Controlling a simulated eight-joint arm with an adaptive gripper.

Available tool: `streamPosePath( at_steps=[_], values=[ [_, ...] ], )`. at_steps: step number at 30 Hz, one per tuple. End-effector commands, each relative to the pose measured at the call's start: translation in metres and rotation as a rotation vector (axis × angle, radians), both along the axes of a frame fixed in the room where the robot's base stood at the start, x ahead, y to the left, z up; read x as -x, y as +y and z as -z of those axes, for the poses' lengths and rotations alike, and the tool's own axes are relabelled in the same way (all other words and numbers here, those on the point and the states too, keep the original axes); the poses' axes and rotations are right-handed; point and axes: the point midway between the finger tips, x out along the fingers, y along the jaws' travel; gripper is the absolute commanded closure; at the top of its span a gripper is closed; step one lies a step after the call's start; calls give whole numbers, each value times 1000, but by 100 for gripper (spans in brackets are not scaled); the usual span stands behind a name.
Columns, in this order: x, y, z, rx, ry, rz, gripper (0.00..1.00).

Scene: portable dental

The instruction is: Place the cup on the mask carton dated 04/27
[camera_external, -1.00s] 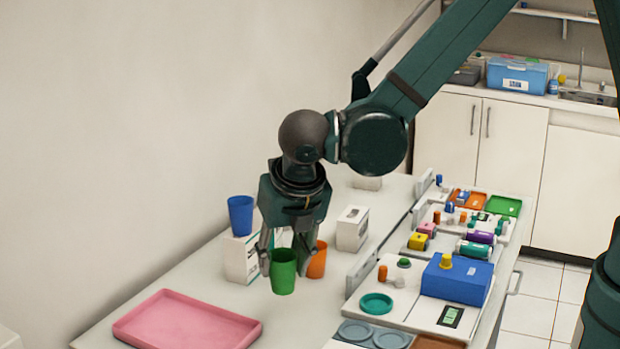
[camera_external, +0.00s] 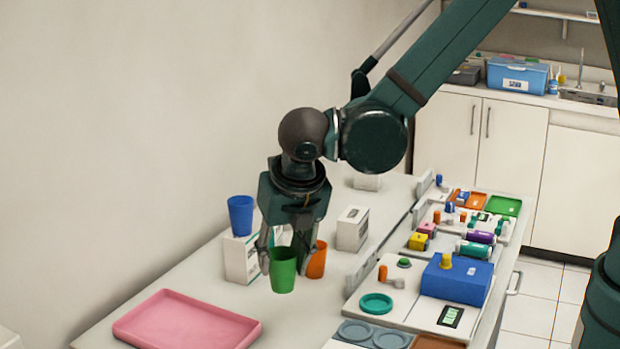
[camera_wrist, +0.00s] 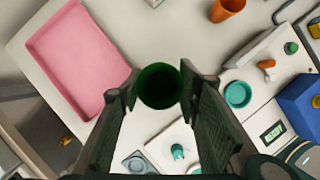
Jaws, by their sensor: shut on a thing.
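A green cup (camera_external: 283,270) stands upright between the fingers of my gripper (camera_external: 284,262). In the wrist view the green cup (camera_wrist: 160,86) sits between both fingertips, and my gripper (camera_wrist: 158,92) is shut on it. A blue cup (camera_external: 240,215) rests on a white carton (camera_external: 238,260) behind and left of my gripper. An orange cup (camera_external: 317,260) stands just right of the green cup; it also shows in the wrist view (camera_wrist: 227,9). Another white carton (camera_external: 352,229) stands farther right, with a dark marking on top. I cannot read a date on either carton.
A pink tray (camera_external: 187,322) lies at the front left of the counter. To the right are a blue box (camera_external: 457,279), a teal ring (camera_external: 376,304) and several small coloured items. A further white box (camera_external: 367,182) stands behind my arm.

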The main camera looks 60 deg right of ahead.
Motion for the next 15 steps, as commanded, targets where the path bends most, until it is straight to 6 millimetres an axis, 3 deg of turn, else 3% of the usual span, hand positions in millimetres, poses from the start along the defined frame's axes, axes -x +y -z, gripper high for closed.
streamPosePath(
  at_steps=[8,15],
  values=[
    [0,0,-15,0,0,0,72],
    [0,0,-56,0,0,0,72]
  ],
)
